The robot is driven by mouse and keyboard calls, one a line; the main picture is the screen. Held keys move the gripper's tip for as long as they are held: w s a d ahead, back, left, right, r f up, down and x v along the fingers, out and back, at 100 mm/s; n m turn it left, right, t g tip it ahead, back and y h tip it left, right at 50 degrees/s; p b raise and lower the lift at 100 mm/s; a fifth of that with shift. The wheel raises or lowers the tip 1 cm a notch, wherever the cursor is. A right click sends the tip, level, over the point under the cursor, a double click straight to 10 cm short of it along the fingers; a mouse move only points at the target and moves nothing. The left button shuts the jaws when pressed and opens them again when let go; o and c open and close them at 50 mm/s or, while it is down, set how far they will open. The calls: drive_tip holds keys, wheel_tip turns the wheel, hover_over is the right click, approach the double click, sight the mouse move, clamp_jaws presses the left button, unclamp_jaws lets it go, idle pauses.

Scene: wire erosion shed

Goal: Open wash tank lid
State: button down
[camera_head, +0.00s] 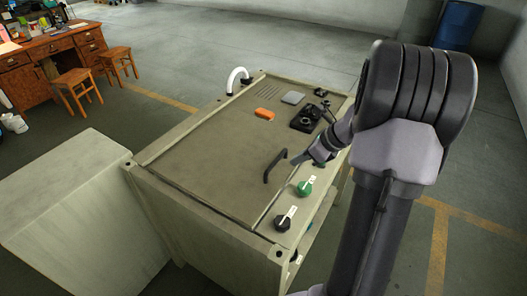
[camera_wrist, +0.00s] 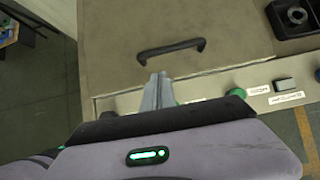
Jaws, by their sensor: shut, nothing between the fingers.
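The wash tank lid (camera_head: 215,165) is a flat grey-brown panel lying closed on top of a beige cabinet. Its black bar handle (camera_head: 274,165) stands near the front edge; in the wrist view the handle (camera_wrist: 172,50) runs across the lid, wholly visible. My gripper (camera_head: 298,160) is just right of the handle in the head view. In the wrist view its fingertips (camera_wrist: 158,78) lie together, pointing at the handle's left half from the front-panel side. The fingers are shut and empty, and appear apart from the handle.
An orange block (camera_head: 264,114), a grey block (camera_head: 293,97) and a black fixture (camera_head: 306,118) lie on the cabinet top. A green knob (camera_head: 305,187) and a black knob (camera_head: 283,223) stick out along the front strip. A pale block (camera_head: 70,190) stands left of the cabinet.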

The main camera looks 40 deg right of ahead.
drive_tip(key=b, duration=0.4)
approach(270, 175)
drive_tip(key=x, duration=0.4)
drive_tip(key=shift+d+f, duration=0.15)
drive_tip(key=shift+w+f, duration=0.2)
drive_tip(key=shift+r, duration=0.1)
